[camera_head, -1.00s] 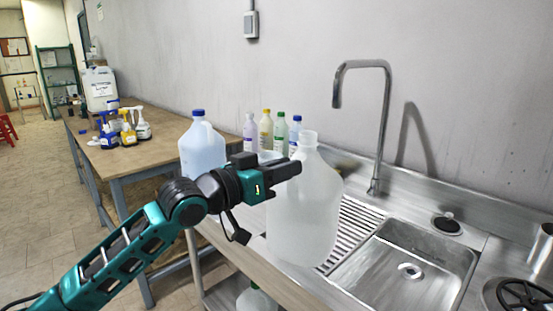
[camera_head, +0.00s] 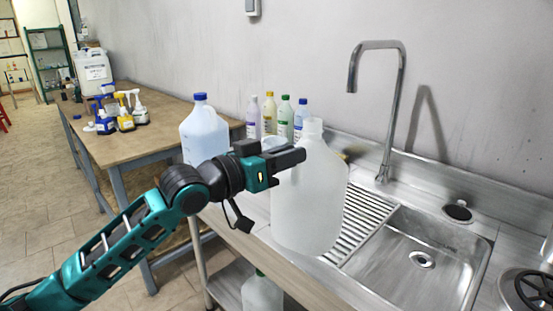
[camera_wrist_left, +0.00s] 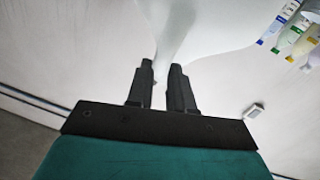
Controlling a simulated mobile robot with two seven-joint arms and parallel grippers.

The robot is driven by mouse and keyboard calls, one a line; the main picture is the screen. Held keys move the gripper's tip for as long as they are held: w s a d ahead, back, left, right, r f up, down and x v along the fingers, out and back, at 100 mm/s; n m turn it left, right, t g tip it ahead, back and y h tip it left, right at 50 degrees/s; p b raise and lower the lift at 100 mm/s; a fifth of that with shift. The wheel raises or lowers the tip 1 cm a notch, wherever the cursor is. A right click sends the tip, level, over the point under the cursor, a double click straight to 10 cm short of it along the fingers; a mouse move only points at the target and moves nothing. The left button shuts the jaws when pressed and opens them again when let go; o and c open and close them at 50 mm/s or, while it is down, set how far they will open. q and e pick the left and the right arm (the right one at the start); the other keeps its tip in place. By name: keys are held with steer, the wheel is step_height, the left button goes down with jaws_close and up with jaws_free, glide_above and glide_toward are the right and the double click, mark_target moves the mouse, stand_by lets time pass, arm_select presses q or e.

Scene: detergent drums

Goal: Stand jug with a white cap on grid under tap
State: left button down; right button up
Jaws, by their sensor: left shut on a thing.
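The translucent jug with a white cap (camera_head: 312,205) is upright in my left gripper (camera_head: 297,157), which is shut on its upper part. In the left wrist view the two fingers (camera_wrist_left: 162,82) close on the pale jug (camera_wrist_left: 205,25). The jug covers the left end of the slotted grid (camera_head: 368,218); I cannot tell whether its base touches anything. The tap (camera_head: 398,105) rises behind the grid, to the right of the jug, its spout bent over to the left. My right gripper is not in view.
A blue-capped jug (camera_head: 203,137) and several small bottles (camera_head: 269,115) stand behind to the left. The sink basin (camera_head: 415,285) is right of the grid. A green-capped jug (camera_head: 262,296) sits below the counter. Spray bottles (camera_head: 124,118) stand on the wooden table (camera_head: 150,146).

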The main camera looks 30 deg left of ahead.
mark_target(329, 148)
arm_select(q)
steer(key=w+d+b, duration=0.1)
steer(key=w, duration=0.1)
steer(key=w+f+b, duration=0.1)
steer(key=w, duration=0.2)
steer(key=w+d+f+b, duration=0.1)
steer(key=w, duration=0.1)
steer(key=shift+w+d+f, duration=0.1)
steer(key=shift+w+d, duration=0.15)
steer(key=shift+d, duration=0.1)
steer(key=x, duration=0.3)
steer(key=shift+w+f, duration=0.2)
steer(key=shift+w, duration=0.25)
steer(key=shift+x, duration=0.8)
steer(key=shift+w+a+f, duration=0.1)
steer(key=shift+a, duration=0.1)
steer(key=shift+f+b, duration=0.3)
steer(key=shift+f, duration=0.35)
steer(key=c, duration=0.9)
jaws_free()
